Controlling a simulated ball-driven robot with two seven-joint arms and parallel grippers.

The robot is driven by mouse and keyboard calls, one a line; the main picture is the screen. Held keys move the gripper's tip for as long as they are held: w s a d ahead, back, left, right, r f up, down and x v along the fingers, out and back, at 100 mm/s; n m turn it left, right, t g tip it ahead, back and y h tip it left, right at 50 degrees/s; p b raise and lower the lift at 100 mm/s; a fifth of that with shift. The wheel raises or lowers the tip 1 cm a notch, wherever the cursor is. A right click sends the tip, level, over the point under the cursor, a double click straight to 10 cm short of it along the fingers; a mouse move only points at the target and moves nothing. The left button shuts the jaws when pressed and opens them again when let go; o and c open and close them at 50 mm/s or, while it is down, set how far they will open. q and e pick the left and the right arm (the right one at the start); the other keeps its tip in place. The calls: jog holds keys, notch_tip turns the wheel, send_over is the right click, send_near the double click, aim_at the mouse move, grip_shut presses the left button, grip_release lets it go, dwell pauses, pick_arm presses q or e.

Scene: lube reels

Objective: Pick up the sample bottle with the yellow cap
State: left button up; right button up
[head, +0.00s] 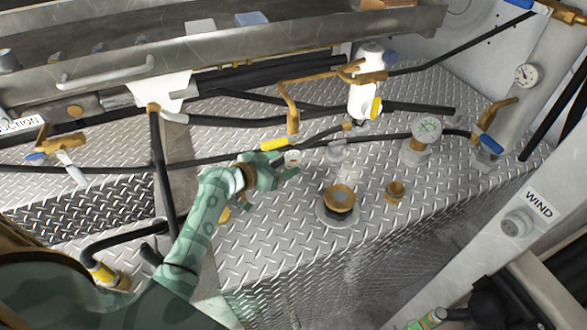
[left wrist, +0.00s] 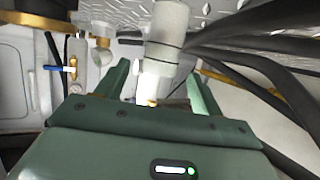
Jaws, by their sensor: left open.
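My left gripper (head: 287,163) is open over the diamond-plate deck in the head view, its fingers pointing right. A small pale round piece (head: 292,157) shows at its fingertips. In the left wrist view the open green fingers (left wrist: 157,70) stand on either side of a whitish, partly translucent cylinder (left wrist: 168,25), with a small yellow-orange spot (left wrist: 151,102) at its near end. I cannot tell for sure that this is the sample bottle with the yellow cap, or whether a finger touches it. A clear, bottle-like piece (head: 337,152) stands just right of the gripper. My right gripper is not in view.
Black hoses and a yellow-handled valve (head: 275,144) run close above the gripper. A white cylinder (head: 362,98) with a yellow end piece stands behind. Bare deck lies below the gripper.

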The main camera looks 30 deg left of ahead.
aim_at(299, 156)
pick_arm(q)
jog(key=b+x, duration=0.1)
jog(key=x, duration=0.4)
jog(key=shift+w, duration=0.2)
jog(key=shift+r, duration=0.1)
jog(key=c, duration=1.1)
jog(key=shift+r, duration=0.2)
